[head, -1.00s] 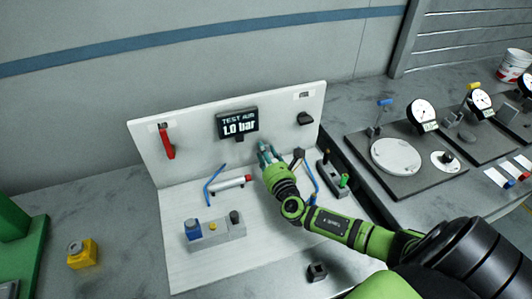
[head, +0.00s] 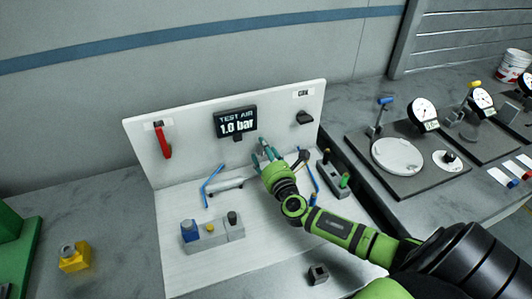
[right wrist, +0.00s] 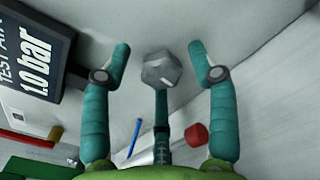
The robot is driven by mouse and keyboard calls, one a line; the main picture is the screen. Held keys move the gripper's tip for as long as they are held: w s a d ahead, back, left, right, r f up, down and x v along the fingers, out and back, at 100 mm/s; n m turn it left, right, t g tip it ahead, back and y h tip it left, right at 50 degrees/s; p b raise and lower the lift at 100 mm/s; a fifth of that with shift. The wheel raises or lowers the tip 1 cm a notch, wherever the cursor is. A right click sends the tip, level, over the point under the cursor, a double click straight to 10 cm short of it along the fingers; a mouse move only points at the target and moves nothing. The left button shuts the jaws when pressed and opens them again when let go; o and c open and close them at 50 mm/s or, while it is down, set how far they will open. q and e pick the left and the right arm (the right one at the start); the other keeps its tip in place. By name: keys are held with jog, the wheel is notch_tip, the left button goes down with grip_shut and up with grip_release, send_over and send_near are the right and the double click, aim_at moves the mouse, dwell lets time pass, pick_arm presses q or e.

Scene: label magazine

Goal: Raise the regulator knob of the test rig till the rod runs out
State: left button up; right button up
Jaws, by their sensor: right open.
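The test rig's white panel (head: 188,138) carries a display (head: 236,122) that reads TEST AIR 1.0 bar. My right gripper (head: 262,150) reaches in from the right, close to the panel, just right of and below the display. In the right wrist view, its fingers (right wrist: 160,55) are spread open on both sides of a grey faceted knob (right wrist: 162,72), with gaps on both sides. The gripper hides this knob in the head view. The grey cylinder (head: 226,187) lies below the display. A red end piece (right wrist: 195,134) shows in the wrist view. My left gripper is out of view.
A red lever (head: 164,142) hangs at the panel's left and a black knob (head: 305,117) sits at its right. A block (head: 212,234) with blue and dark knobs stands in front. Blue hoses (head: 211,184) flank the cylinder. Gauge stands (head: 405,155) are to the right.

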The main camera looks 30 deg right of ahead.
jog(key=v, duration=1.2)
jog(key=shift+r, duration=0.1)
dwell(1.6)
